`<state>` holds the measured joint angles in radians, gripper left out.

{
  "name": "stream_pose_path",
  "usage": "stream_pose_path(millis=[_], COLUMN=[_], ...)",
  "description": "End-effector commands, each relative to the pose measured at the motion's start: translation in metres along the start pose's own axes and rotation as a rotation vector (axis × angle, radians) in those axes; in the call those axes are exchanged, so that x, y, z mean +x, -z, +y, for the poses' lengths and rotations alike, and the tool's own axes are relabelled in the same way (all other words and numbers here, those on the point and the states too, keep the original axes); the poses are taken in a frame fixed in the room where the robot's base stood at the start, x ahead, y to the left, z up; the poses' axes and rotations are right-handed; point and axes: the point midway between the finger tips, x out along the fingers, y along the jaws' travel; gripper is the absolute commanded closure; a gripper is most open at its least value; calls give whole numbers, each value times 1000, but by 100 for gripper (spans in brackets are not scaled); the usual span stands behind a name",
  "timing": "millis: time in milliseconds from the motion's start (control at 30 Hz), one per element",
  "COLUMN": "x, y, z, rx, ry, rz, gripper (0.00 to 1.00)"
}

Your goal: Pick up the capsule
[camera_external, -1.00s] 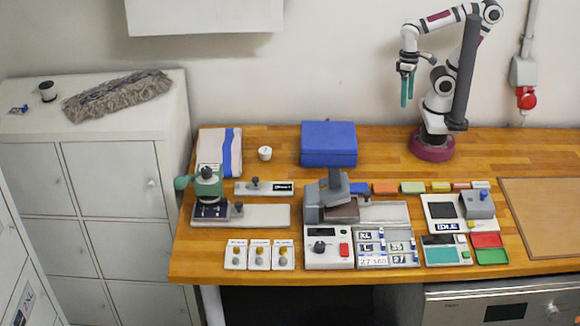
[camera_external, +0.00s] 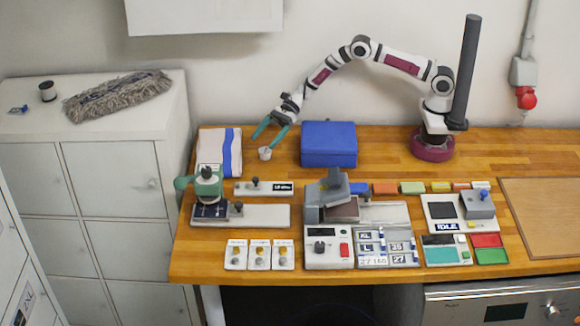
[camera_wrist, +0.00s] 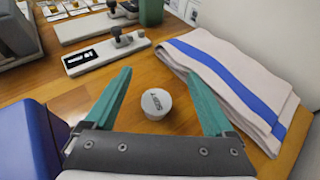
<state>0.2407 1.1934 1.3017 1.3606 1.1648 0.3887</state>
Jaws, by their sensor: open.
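The capsule looks like a small white round cup with dark print on its top. It stands on the wooden table in the external view (camera_external: 265,154), between the folded cloth and the blue box. My gripper (camera_external: 268,137) is open and empty, reaching down from the upper right just above the capsule. In the wrist view my gripper (camera_wrist: 163,98) shows its fingers spread wide on either side of the capsule, apart from it.
A folded white cloth with a blue stripe (camera_wrist: 235,80) lies close to the right finger in the wrist view. A blue box (camera_external: 328,145) stands to the right in the external view. A plate with a black label (camera_external: 263,188) and a green press (camera_external: 207,187) are nearer the front.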

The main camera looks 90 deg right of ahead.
Motion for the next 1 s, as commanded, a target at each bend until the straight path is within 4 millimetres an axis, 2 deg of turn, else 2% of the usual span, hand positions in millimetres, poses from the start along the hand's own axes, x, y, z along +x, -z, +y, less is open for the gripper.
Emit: stream_pose_path(millis=[200,300,367,600,1000], x=[19,40,46,48,48], y=[48,44,44,44,44], z=[2,1,1,1,1], rx=[1,-5,-4,-3,-4], ry=[-3,-4,-3,-3,-3], rz=[2,0,1,1,1], gripper=[12,12,12,13,85])
